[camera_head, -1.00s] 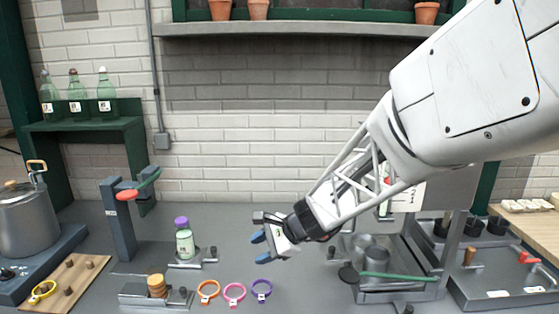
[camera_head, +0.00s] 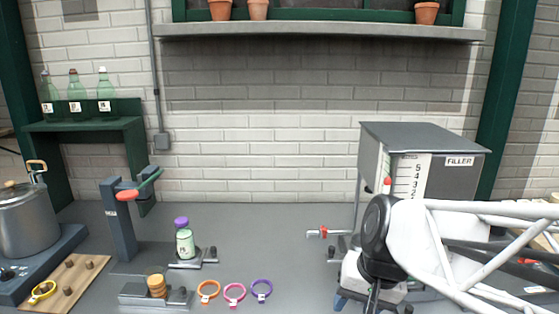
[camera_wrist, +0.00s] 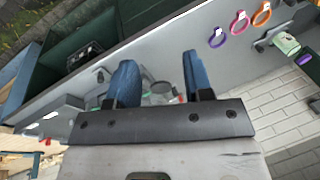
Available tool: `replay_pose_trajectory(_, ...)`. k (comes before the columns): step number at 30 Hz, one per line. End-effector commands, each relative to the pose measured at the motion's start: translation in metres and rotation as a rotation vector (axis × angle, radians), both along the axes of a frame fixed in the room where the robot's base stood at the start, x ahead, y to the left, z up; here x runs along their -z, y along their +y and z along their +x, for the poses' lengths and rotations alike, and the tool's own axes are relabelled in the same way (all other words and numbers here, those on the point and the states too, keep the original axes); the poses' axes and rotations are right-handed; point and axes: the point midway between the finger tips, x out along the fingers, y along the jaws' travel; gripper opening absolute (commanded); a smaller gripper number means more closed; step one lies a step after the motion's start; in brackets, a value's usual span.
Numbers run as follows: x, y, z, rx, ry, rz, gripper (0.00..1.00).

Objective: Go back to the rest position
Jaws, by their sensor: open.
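My gripper (camera_wrist: 157,78) is open and empty in the wrist view, its two blue fingers apart with grey tabletop between and beyond them. In the head view my gripper (camera_head: 352,303) is at the lower right, in front of the grey filler box (camera_head: 440,170), pointing down. Its fingertips are partly cut off by the bottom edge there. My arm comes in from the right and hides the lower part of the filler.
A bottle with a purple cap (camera_head: 184,240) stands upright left of centre. Orange (camera_head: 208,291), pink (camera_head: 234,294) and purple (camera_head: 261,290) rings lie near the front. A grey pot (camera_head: 25,220) stands left. Green bottles (camera_head: 75,92) stand on a green shelf (camera_head: 85,125). The middle table is clear.

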Motion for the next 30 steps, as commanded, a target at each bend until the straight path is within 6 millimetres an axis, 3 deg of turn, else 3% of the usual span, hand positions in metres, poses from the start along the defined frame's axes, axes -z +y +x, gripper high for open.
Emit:
replay_pose_trajectory(6,-0.004,-0.034,-0.039,-0.105,-0.060,-0.165,0.47)
replay_pose_trajectory(12,-0.005,-0.050,-0.056,-0.157,-0.081,-0.252,0.47)
replay_pose_trajectory(30,-0.005,-0.054,-0.060,-0.167,-0.084,-0.269,0.47)
